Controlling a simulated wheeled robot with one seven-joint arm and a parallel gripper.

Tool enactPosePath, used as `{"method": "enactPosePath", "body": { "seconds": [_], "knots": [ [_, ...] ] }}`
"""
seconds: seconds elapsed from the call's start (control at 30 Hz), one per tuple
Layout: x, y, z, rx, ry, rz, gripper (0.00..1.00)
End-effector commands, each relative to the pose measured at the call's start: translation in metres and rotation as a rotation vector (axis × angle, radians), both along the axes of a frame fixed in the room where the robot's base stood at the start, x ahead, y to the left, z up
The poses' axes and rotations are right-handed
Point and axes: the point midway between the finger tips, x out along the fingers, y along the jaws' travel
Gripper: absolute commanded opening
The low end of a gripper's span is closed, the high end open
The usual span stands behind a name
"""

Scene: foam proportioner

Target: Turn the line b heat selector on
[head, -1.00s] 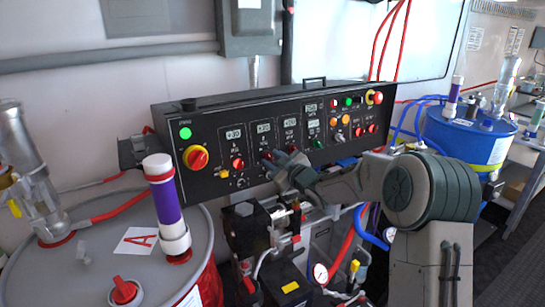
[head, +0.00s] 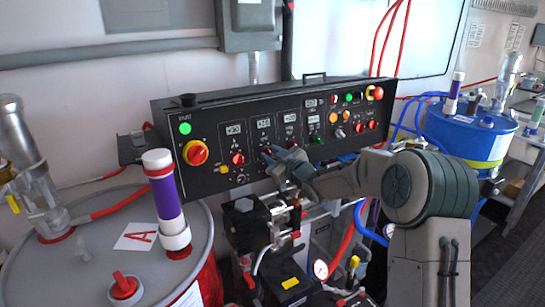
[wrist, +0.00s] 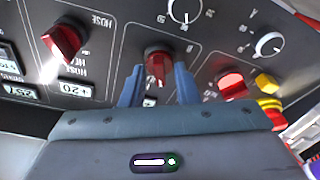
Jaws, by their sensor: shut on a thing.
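The black control panel (head: 220,110) stands against the wall, with red selector knobs below small displays. My gripper (head: 267,154) is at the second column of the panel, right of the first red knob (head: 237,158). In the wrist view, my gripper (wrist: 158,80) has its two blue fingers on either side of a red selector knob (wrist: 157,60), shut on it. This looks like the line B heat selector; the fingers and gripper body hide part of it and its labels. In the wrist view its grip bar looks roughly upright; its exact setting cannot be read.
A red knob marked for the hose (wrist: 63,40) sits left of the held one in the wrist view. Another red knob (wrist: 231,84) and a yellow button (wrist: 265,83) sit to the right. A red-yellow main switch (head: 196,153) and lit green lamp (head: 185,128) are at the panel's left end.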

Motion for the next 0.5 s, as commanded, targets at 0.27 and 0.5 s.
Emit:
{"method": "enactPosePath", "body": {
  "seconds": [0.27, 0.5],
  "knots": [
    [-0.0005, -0.0005, -0.0044, 0.175, 0.119, -0.040, 0.05],
    [-0.0007, 0.0003, -0.0044, 0.362, 0.246, -0.080, 0.05]
  ]
}}
